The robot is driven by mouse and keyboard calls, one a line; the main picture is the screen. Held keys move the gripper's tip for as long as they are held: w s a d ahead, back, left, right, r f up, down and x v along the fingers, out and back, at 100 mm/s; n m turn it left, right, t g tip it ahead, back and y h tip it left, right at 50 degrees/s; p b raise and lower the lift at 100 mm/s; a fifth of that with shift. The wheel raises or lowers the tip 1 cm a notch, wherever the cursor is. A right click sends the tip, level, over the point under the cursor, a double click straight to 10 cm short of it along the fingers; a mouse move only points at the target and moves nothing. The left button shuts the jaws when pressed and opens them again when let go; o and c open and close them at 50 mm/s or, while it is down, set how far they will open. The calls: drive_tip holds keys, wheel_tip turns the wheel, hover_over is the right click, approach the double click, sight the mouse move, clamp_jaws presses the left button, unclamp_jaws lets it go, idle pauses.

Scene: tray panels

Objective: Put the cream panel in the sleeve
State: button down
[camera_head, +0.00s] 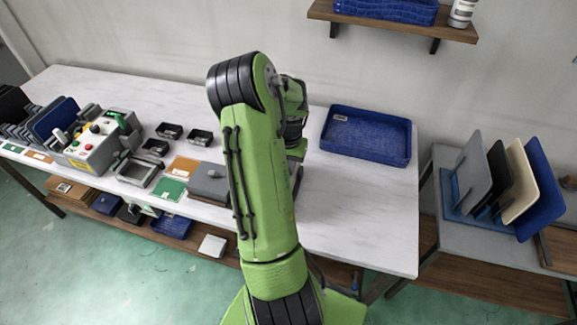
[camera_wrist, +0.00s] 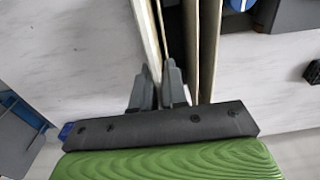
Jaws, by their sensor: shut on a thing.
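My gripper (camera_wrist: 158,88) shows in the wrist view, its two dark fingers closed on the edge of a thin pale cream panel (camera_wrist: 147,35), seen nearly edge-on. Just right of it stand thin upright walls with pale edges (camera_wrist: 208,50), close and roughly parallel; they may be the sleeve, but I cannot tell for sure. I cannot tell whether the held panel touches them. In the head view my arm hides the gripper and most of what it holds. Another cream panel (camera_head: 521,181) leans in the rack at the right, between a black and a blue panel.
A blue tray (camera_head: 366,135) lies on the white table (camera_head: 355,215), right of my arm. A grey control box (camera_head: 95,140), small black bins (camera_head: 170,131) and a grey box (camera_head: 208,183) stand left. The rack (camera_head: 460,195) is on a separate side table. The table's front right is clear.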

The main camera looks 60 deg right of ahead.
drive_tip(key=shift+s+a+f, duration=0.2)
drive_tip(key=shift+a+f, duration=0.25)
drive_tip(key=shift+f, duration=0.3)
drive_tip(key=c, duration=1.2)
unclamp_jaws()
drive_tip(key=shift+o, duration=0.5)
drive_tip(key=r, duration=0.3)
drive_tip(key=d+r, duration=0.1)
drive_tip(key=shift+w+r+p, duration=0.3)
drive_tip(key=shift+r+p, duration=0.05)
wheel_tip(320, 180, up, 12)
drive_tip(key=p, duration=0.1)
drive_tip(key=shift+s+a+r+p, duration=0.25)
drive_tip(key=shift+a+p, duration=0.1)
drive_tip(key=shift+p, duration=0.05)
